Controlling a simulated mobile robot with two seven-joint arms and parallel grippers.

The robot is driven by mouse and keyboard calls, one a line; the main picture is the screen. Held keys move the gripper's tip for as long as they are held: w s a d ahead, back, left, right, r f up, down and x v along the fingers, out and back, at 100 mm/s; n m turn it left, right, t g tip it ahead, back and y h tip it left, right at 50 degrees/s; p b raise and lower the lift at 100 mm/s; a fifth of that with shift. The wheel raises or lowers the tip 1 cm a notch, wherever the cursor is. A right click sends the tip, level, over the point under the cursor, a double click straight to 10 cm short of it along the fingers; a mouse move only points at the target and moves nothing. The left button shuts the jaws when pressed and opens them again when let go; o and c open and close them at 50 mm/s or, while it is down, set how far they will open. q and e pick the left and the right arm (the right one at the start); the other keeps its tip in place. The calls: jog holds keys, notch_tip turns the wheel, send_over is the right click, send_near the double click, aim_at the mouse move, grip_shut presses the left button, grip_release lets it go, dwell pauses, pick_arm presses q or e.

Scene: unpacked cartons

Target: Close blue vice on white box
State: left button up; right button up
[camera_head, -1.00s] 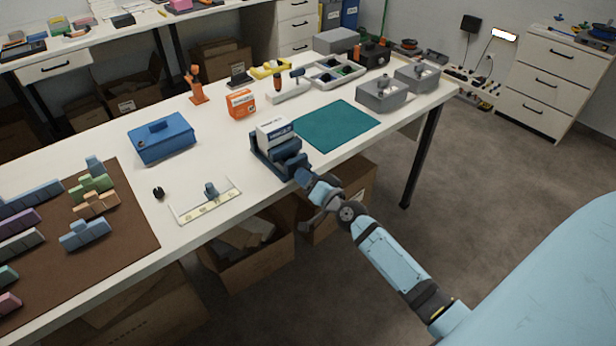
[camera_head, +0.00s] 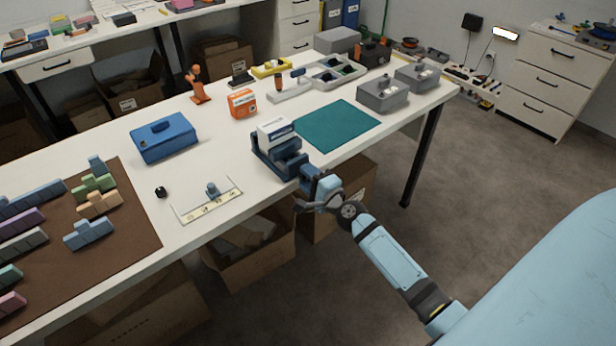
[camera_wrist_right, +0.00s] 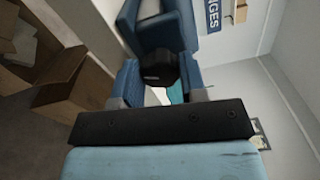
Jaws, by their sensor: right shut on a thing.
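The blue vice (camera_head: 264,168) stands at the front edge of the white table. My right gripper (camera_head: 308,178) is at the front end of the vice, shut on the vice's dark handle. In the right wrist view, the two blue fingers (camera_wrist_right: 165,85) are on either side of the dark handle knob (camera_wrist_right: 159,67), with the blue vice body (camera_wrist_right: 160,25) beyond. My left gripper is not in view.
A teal mat (camera_head: 338,126) lies to the right of the vice. Open cartons (camera_head: 250,262) are below the table edge.

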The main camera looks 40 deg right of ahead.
pick_arm(q)
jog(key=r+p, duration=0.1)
jog(key=p, duration=0.1)
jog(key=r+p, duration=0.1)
jog(key=p, duration=0.2)
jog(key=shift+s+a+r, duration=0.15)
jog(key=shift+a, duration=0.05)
pick_arm(e)
jog(key=m, duration=1.6)
jog(key=shift+d+r+m, duration=0.15)
jog(key=shift+d+m, duration=0.05)
jog(key=shift+m, duration=0.2)
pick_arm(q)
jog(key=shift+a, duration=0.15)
pick_arm(e)
jog(key=o, duration=0.9)
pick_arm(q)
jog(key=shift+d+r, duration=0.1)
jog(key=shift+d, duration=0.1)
pick_arm(e)
jog(key=shift+o, duration=0.2)
